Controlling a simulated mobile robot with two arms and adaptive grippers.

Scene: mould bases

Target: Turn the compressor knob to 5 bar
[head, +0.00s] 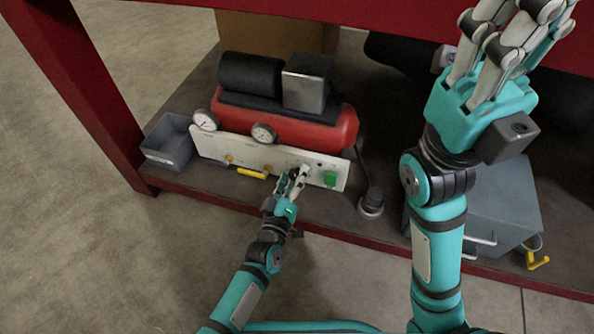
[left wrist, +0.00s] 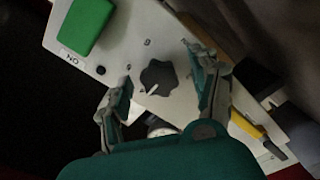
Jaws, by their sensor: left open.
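The compressor (head: 310,125) is a red tank on the shelf with a white front panel (head: 222,150). In the left wrist view the knob (left wrist: 158,77) is dark and scalloped, with a white pointer mark toward the lower left. An 8 stands above it; other scale marks are too small to read surely. My left gripper (head: 296,180) is at the panel and hides the knob in the head view. In the left wrist view its open fingers (left wrist: 160,88) stand either side of the knob, apparently apart from it. My right gripper (head: 508,22) is raised, empty, fingers apart.
Two gauges (head: 205,120) (head: 264,134) sit above the panel; their readings are too small. A green ON switch (head: 330,179) is right of the knob, a yellow handle (head: 251,173) left. A grey bin (head: 170,142) and red table leg (head: 85,85) stand left.

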